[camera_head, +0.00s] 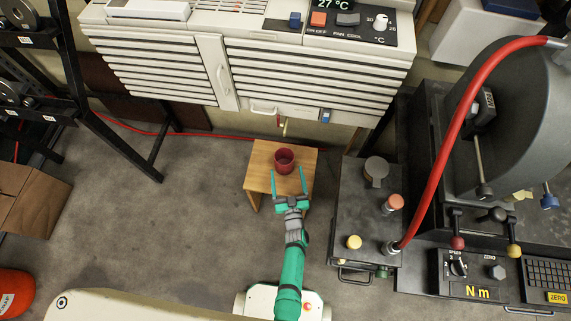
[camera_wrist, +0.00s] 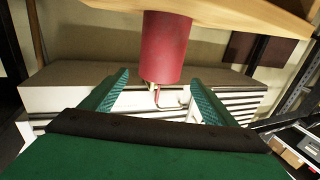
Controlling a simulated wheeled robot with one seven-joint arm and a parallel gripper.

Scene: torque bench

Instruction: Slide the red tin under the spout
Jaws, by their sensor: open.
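The red tin (camera_head: 284,161) stands upright on a small wooden stool (camera_head: 262,151), near the middle of its top. My gripper (camera_head: 288,180) is open, with its green fingers reaching toward the tin from the near side. In the wrist view the red tin (camera_wrist: 166,48) shows ahead, between the lines of the two open fingertips (camera_wrist: 163,84), with no clear contact. A small brass spout (camera_head: 284,127) hangs under the white louvred unit, behind the tin and beyond the stool's far edge. The wrist view also shows thin pipes below the tin in the picture.
The white louvred unit (camera_head: 290,72) overhangs the back of the stool. A grey control box (camera_head: 352,200) with knobs stands close on the right, beside a large torque machine (camera_head: 425,150). A black rack (camera_head: 110,135) is at left. The floor (camera_head: 180,220) left of the stool is clear.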

